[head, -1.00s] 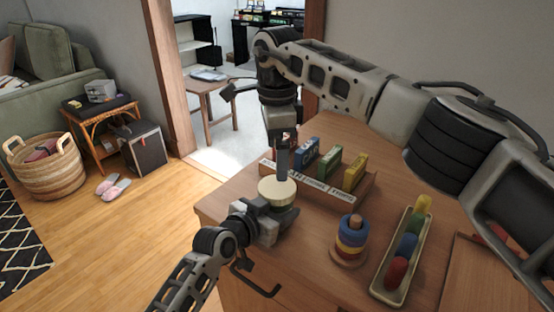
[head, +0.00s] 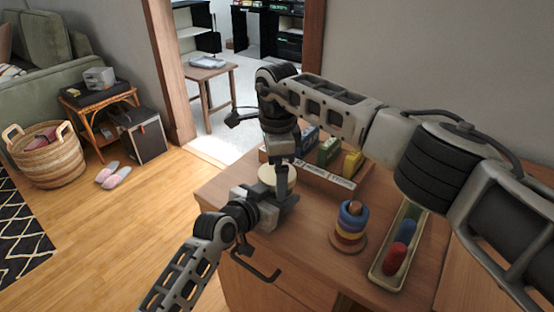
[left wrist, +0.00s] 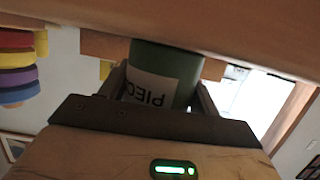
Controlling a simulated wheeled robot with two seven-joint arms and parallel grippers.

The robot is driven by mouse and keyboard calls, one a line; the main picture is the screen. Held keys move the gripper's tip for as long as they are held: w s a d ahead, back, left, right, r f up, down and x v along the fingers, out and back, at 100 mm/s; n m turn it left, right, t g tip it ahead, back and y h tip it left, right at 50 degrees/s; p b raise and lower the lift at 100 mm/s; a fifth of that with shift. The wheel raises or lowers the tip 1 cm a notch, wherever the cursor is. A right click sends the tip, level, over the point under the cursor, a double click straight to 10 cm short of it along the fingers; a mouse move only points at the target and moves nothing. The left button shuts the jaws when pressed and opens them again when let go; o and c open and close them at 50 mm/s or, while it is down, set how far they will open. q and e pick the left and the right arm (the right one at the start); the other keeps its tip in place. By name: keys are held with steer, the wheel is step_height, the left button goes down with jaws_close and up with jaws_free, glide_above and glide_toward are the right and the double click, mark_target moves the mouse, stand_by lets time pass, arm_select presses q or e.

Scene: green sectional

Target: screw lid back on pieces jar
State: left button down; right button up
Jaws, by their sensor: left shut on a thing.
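The green pieces jar (left wrist: 172,62), with a white label reading "PIEC", is between the fingers of my left gripper (left wrist: 158,92) in the left wrist view, which sees the scene upside down. In the head view my left gripper (head: 262,203) is at the table's near left corner, shut on the jar, whose body is mostly hidden there. A round cream lid (head: 266,174) shows above it; whether it is seated is unclear. My right gripper (head: 283,182) points down over the lid's right side, its dark fingers overlapping it in the picture. Their opening is hard to see.
Behind the grippers a wooden rack (head: 335,182) holds coloured boxes. To the right stand a ring stacker (head: 350,228) and a long tray (head: 376,274) with red and blue pieces. My right arm spans above them. Floor lies left of the table (head: 310,232).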

steer(key=c, duration=1)
steer(key=o, duration=1)
steer(key=shift+o, duration=0.2)
steer(key=shift+r, duration=0.15)
steer(key=shift+r, duration=2.1)
steer(key=shift+o, duration=0.4)
steer(key=shift+r, duration=0.15)
step_height(320, 180, up, 12)
